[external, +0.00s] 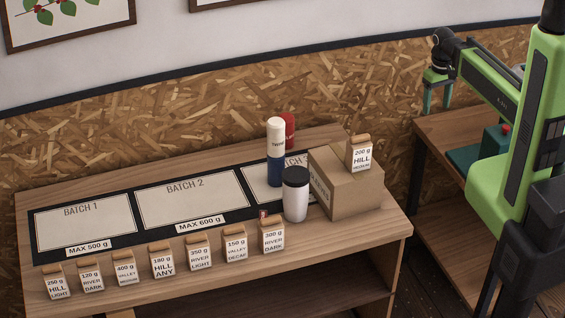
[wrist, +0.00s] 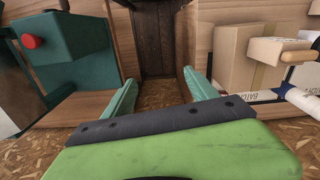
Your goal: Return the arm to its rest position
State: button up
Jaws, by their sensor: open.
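My gripper (external: 438,92) is at the upper right in the external view, raised at the far end of my green arm (external: 490,75). It is above the gap between the two tables, near the wall. In the wrist view my gripper (wrist: 158,95) shows two teal fingers spread apart with nothing between them. Dark floor and wood panels show beyond the fingers. The gripper touches nothing that I can see.
The left table (external: 395,222) bears a batch mat (external: 150,219), several labelled bags, a cardboard box (external: 345,190) with a bag on top, a white tumbler (external: 296,200) and two cylinders. A teal machine (wrist: 75,50) with a red button stands on the right table (external: 440,130).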

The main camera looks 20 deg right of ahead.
notch_tip(320, 180, down, 22)
jog(key=d+m+b, duration=0.1)
jog(key=d+b, duration=0.1)
jog(key=b, duration=1.9)
jog(key=shift+s+m+b, duration=0.25)
jog(key=shift+m+b, duration=0.05)
jog(key=shift+b, duration=0.1)
jog(key=shift+o, duration=0.4)
jog(key=shift+r, duration=0.35)
